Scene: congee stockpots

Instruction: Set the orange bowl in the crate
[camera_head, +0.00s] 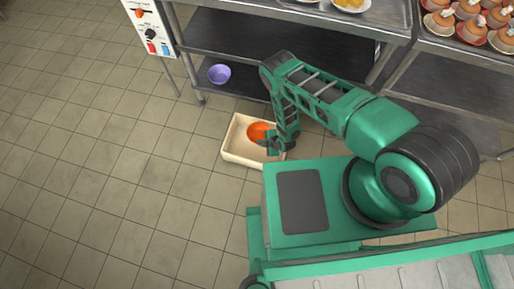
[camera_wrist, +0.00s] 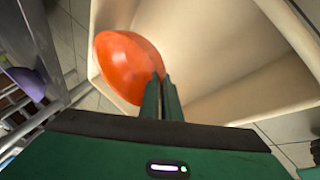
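The orange bowl (camera_head: 258,131) shows within the outline of the cream crate (camera_head: 238,159) on the floor. My gripper (camera_head: 268,144) is low over the crate, at the near side of the bowl. In the wrist view, the two fingers (camera_wrist: 161,78) are close together at the rim of the orange bowl (camera_wrist: 125,66), pinching its edge. The bowl looks tilted there, in front of the pale crate (camera_wrist: 225,60). Whether the bowl touches the crate floor cannot be told. My arm hides part of the crate's right side.
A purple bowl (camera_head: 219,74) sits on the low shelf of the steel table (camera_head: 240,38) behind the crate; it also shows in the wrist view (camera_wrist: 25,82). Table legs stand close to the crate. Tiled floor to the left is clear. Filled dishes (camera_head: 470,22) stand at upper right.

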